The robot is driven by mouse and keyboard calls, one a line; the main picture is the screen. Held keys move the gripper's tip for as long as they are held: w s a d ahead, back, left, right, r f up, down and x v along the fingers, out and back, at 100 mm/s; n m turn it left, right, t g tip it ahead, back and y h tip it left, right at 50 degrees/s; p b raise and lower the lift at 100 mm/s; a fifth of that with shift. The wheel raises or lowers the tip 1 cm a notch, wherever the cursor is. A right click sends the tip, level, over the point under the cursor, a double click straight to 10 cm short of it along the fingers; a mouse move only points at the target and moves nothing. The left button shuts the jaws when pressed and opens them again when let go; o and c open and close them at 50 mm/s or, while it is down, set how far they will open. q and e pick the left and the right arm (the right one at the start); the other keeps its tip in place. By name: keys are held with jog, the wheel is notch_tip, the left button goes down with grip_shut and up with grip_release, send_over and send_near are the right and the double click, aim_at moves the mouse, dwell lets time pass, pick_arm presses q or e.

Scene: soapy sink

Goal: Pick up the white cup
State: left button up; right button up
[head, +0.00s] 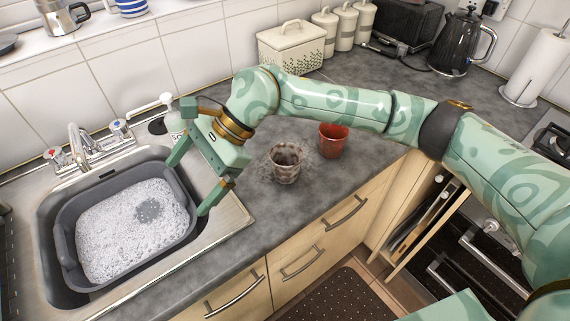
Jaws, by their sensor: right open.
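A whitish cup with brown, dirty-looking bands (286,165) stands upright on the grey counter, right of the sink. It is the only whitish cup I see on the counter. My right gripper (187,188) is open, with its fingers apart and pointing down and left over the right side of the sink. My left gripper is not in view.
A red cup (333,141) stands just right of the whitish cup. A grey basin of suds (72,262) sits in the sink, with a soap bottle (174,122) behind. A cream bread bin (291,48) and black kettle (459,45) stand at the back. Counter in front of the cups is clear.

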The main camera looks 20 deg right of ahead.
jog(key=w+d+r+t+h, duration=0.15)
jog(key=w+d+h, duration=0.35)
jog(key=d, duration=0.5)
jog(key=w+d+r+t+h, duration=0.15)
jog(key=w+d+h, duration=0.25)
jog(key=d, duration=0.5)
jog(key=b, duration=0.2)
send_near(286, 160)
jog(key=s+a, duration=0.2)
jog(key=shift+g+h, duration=0.3)
jog(key=shift+g, duration=0.1)
jog(key=f, duration=0.7)
jog(key=shift+d, duration=0.35)
jog(key=c, duration=1.2)
